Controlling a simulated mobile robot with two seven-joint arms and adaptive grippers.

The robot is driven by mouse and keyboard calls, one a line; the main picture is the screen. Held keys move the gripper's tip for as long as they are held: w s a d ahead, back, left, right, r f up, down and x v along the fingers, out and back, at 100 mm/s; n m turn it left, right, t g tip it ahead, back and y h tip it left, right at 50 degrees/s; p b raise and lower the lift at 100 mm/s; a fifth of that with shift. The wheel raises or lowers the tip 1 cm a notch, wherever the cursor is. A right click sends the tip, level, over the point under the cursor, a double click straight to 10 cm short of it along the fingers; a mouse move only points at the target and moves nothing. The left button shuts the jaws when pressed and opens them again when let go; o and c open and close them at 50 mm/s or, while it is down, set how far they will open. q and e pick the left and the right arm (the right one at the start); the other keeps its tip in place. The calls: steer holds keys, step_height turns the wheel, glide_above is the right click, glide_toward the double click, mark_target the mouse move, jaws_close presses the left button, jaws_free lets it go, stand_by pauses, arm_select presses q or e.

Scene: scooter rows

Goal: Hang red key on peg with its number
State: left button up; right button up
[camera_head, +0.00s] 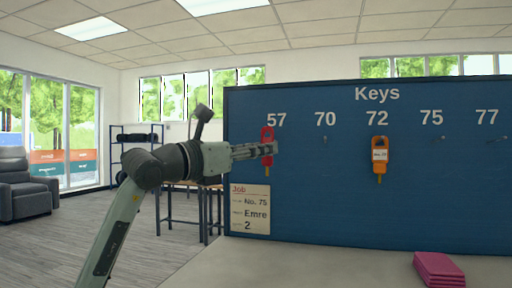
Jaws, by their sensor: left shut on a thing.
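The red key (267,132) is at the left end of the blue key board (330,205), just under the number 57. My left gripper (270,149) reaches in from the left and is shut on the red key. Its fingers cover the middle of the key, and any number on it is hidden. I cannot tell whether the key touches a peg. The peg under 70 (324,139) is bare, as are the pegs under 75 (437,138) and 77 (492,139). My right gripper is not in view.
An orange key (380,155) with a white label hangs under 72. A job card (250,209) on the board reads No. 75, Emre, 2. A pink stack (438,268) lies on the pale counter (320,266). A table and shelf stand behind my arm.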

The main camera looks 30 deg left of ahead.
arm_select(q)
steer(key=w+a+f+p, duration=0.1)
steer(key=w, duration=0.6)
steer(key=shift+a+f, duration=0.35)
steer(key=shift+a, duration=0.05)
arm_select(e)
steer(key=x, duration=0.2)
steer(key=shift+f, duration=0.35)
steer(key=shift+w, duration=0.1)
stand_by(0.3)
arm_select(q)
steer(key=o, duration=1)
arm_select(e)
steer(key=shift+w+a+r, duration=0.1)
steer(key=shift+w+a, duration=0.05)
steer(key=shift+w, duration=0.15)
